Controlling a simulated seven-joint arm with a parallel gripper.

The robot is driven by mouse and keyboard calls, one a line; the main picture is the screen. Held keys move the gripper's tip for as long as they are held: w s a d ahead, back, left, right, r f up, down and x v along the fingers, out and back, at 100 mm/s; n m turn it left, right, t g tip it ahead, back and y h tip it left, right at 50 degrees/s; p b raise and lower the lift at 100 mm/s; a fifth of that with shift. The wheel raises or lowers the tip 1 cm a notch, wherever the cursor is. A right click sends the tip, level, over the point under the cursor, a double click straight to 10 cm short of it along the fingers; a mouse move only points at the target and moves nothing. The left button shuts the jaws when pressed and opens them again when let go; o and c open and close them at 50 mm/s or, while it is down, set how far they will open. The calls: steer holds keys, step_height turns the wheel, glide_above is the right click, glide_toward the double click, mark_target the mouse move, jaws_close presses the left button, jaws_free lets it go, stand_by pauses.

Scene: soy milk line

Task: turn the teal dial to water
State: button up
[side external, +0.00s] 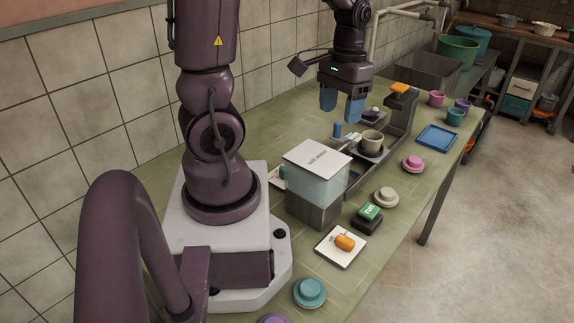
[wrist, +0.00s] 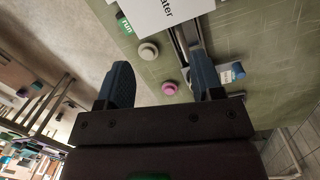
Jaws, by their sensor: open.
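A round teal knob (side external: 310,291) on a wider teal base sits at the near front of the green table in the side view; it is the closest match to the teal dial. I cannot make out a pointer or marking on it, and I do not see it in the wrist view. My gripper (side external: 341,112) is open and empty, with blue fingers pointing down above the machine, far behind the teal knob. In the wrist view its fingers (wrist: 164,82) are spread wide with nothing between them.
A clear tank (side external: 318,190) with a white labelled lid stands mid-table. A blue tray (side external: 438,139) lies farther back.

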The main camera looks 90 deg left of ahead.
steer(key=shift+s+a+f+n+g+h, duration=0.25)
steer(key=shift+s+a+f+g+h, duration=0.35)
steer(key=shift+s+a+f, duration=1.6)
steer(key=shift+s+a+f+n+g+h, duration=0.3)
steer(key=shift+s+a+f+g, duration=0.5)
steer(key=shift+a+f, duration=2.8)
steer(key=x, duration=0.7)
steer(key=a+x, duration=0.1)
steer(key=x, duration=0.2)
steer(key=shift+s+f, duration=0.3)
steer(key=shift+f, duration=0.05)
steer(key=c, duration=0.9)
